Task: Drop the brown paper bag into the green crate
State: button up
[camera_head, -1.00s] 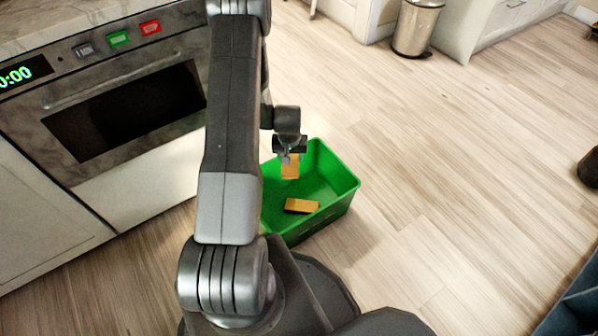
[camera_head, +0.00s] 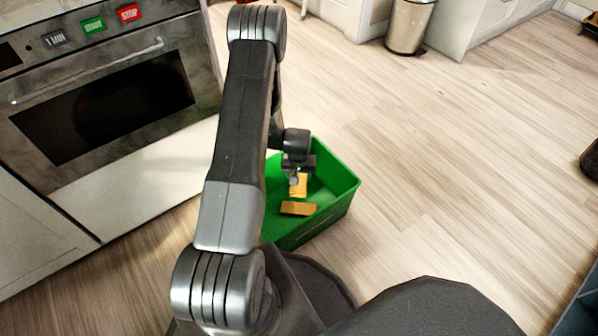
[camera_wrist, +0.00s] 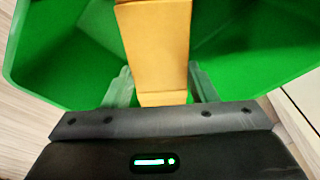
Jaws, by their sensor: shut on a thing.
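The brown paper bag (camera_head: 299,187) hangs from my gripper (camera_head: 297,177), over the green crate's interior. In the wrist view the bag (camera_wrist: 155,50) is a yellow-brown upright block between the two fingers of my gripper (camera_wrist: 160,88), which is shut on it. The green crate (camera_head: 343,202) stands on the floor, and its green walls (camera_wrist: 240,75) fill much of the wrist view. A second yellow-brown block (camera_head: 298,208) lies on the crate's floor just below the held bag. My arm hides the crate's left side.
An oven (camera_head: 105,105) with start and stop buttons stands at the left. A metal bin (camera_head: 409,25) stands at the back by white cabinets (camera_head: 485,30). A dark object (camera_head: 591,160) is at the right edge. The wooden floor right of the crate is clear.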

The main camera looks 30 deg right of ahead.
jog(key=shift+f, duration=0.4)
jog(key=o, duration=1)
jog(key=shift+o, duration=0.2)
notch_tip(320, 180, up, 14)
jog(key=s+a+p, duration=0.1)
jog(key=p, duration=0.3)
jog(key=shift+s+f, duration=0.15)
jog(key=shift+s, duration=0.2)
